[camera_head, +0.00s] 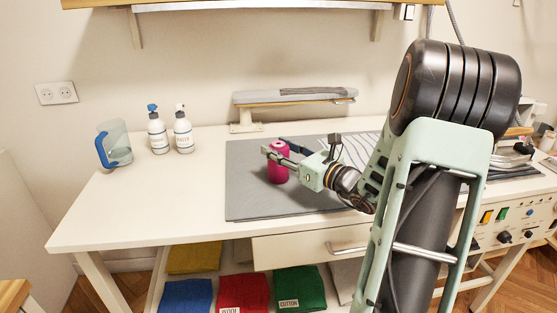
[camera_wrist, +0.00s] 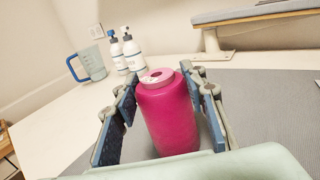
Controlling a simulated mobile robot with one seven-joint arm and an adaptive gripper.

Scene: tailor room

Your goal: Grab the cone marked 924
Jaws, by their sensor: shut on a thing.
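A magenta thread cone (camera_head: 279,166) with a pale pink top stands upright on the grey mat (camera_head: 245,180) on the table. In the wrist view the cone (camera_wrist: 168,118) is between the two blue-padded fingers. I cannot read any number on it. My gripper (camera_head: 277,150) reaches in from the right and is shut on the cone. In the wrist view my gripper (camera_wrist: 160,84) has its right pad close against the cone; a gap seems to show by the left pad. The cone's lower end is partly hidden by the gripper's body in the wrist view.
A clear jug with a blue handle (camera_head: 115,145) and two white spray bottles (camera_head: 157,132), (camera_head: 183,131) stand on the left of the table. A small ironing board (camera_head: 295,97) is behind the mat. A shelf is above. Folded cloths (camera_head: 243,293) lie below. The table's front left is clear.

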